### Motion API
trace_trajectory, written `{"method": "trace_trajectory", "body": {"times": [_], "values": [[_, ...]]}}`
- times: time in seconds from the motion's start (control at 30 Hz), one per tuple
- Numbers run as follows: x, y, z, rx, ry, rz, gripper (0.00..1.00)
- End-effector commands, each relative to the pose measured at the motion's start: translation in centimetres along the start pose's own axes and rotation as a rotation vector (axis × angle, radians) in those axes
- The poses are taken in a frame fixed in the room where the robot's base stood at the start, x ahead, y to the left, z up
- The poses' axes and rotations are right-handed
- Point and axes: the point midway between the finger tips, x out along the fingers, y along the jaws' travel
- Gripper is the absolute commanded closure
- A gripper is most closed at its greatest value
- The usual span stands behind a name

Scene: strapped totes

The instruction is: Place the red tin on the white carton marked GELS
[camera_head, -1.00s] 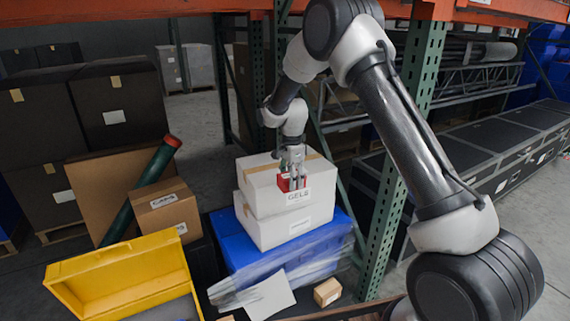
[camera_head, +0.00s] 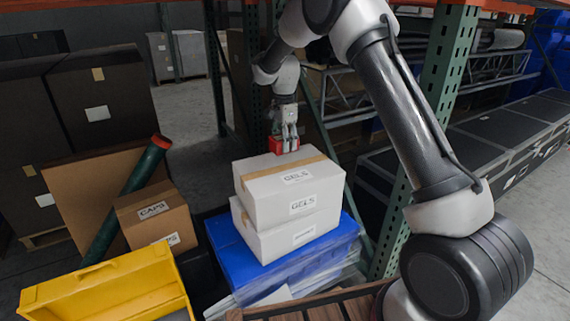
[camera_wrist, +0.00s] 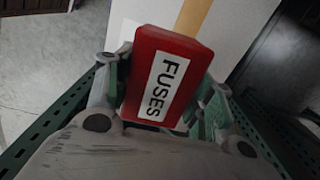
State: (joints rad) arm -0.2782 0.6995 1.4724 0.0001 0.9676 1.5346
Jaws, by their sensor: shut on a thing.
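The white carton marked GELS (camera_head: 268,190) is the upper of two stacked white cartons, with a tan tape strip and labels on its top and side. My gripper (camera_head: 285,143) is shut on the red tin (camera_head: 280,146) and holds it near the far edge of that carton's top. The tin appears just above or behind that edge; I cannot tell which. In the wrist view the tin (camera_wrist: 187,52), labelled FUSES, sits between my gripper's fingers (camera_wrist: 165,85). The carton, with its tape, shows beyond it in the wrist view (camera_wrist: 232,30).
A lower white carton (camera_head: 265,245) rests on a blue tote (camera_head: 225,245). A brown CAPS carton (camera_head: 178,222), a dark green tube (camera_head: 120,205) and a yellow bin (camera_head: 60,295) stand left. A green rack post (camera_head: 447,65) rises right of the stack.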

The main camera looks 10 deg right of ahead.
Motion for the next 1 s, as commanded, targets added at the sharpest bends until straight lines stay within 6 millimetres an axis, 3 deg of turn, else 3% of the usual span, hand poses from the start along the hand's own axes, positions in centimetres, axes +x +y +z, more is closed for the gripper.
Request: {"method": "trace_trajectory", "body": {"times": [0.2,0.6,0.97,1.0], "values": [[4.3,0.1,0.0,0.0,0.0,0.005,0.77],[9.0,0.1,0.0,0.0,0.0,0.003,0.77],[9.5,0.1,0.0,0.0,0.0,0.002,0.77],[9.5,0.1,0.0,0.0,0.0,0.002,0.41]]}}
